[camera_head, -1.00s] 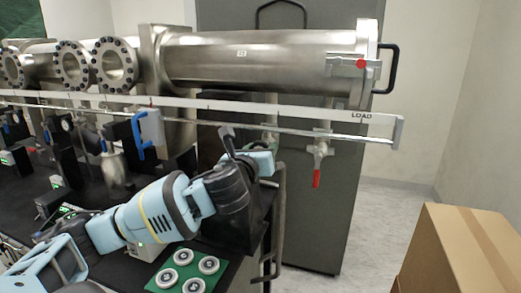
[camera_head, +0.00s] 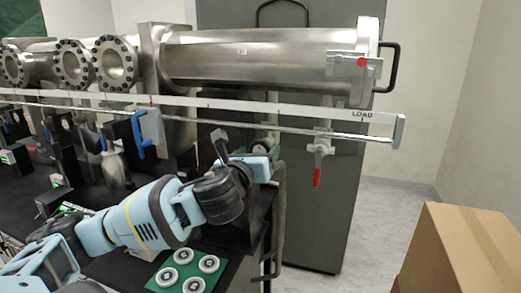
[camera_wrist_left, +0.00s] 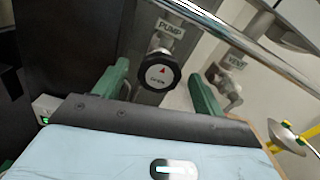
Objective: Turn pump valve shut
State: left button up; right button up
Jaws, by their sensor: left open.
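My left gripper (camera_wrist_left: 160,76) is open, with one green finger on each side of the knob and a visible gap on both sides. How deep the fingers reach along the knob is hard to tell. In the head view, my left gripper (camera_head: 263,151) is below the white rail and largely hidden by my wrist. The knob cannot be made out there. My right gripper is out of view.
A vent valve (camera_wrist_left: 229,91) stands right of the right finger. A red-handled valve (camera_head: 318,162) hangs under the LOAD end of the rail (camera_head: 300,112). A cardboard box (camera_head: 460,250) stands at lower right. Round metal parts (camera_head: 183,256) sit on a green mat.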

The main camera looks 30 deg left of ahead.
pick_arm(q)
jog(key=shift+v, duration=2.35)
jog(key=shift+f, duration=0.1)
jog(key=s+d+f+n+g+h, duration=0.15)
jog(key=d+f+n, duration=0.25)
jog(key=f, duration=0.6)
jog(key=s+d+f+n+g+h, duration=0.1)
jog(key=d+f+n+g+h, duration=0.2)
jog(key=f, duration=0.7)
jog(key=s+d+f+n+g+h, duration=0.15)
jog(key=d+f+n, duration=0.3)
jog(key=f, duration=0.45)
jog(key=s+f+n+g, duration=0.2)
jog(key=s+f+n, duration=1.5)
jog(key=s+f, duration=0.4)
jog(key=shift+s+d+f, duration=0.25)
jog(key=shift+s+d, duration=0.2)
jog(key=shift+s, duration=0.75)
jog(key=shift+n, duration=0.25)
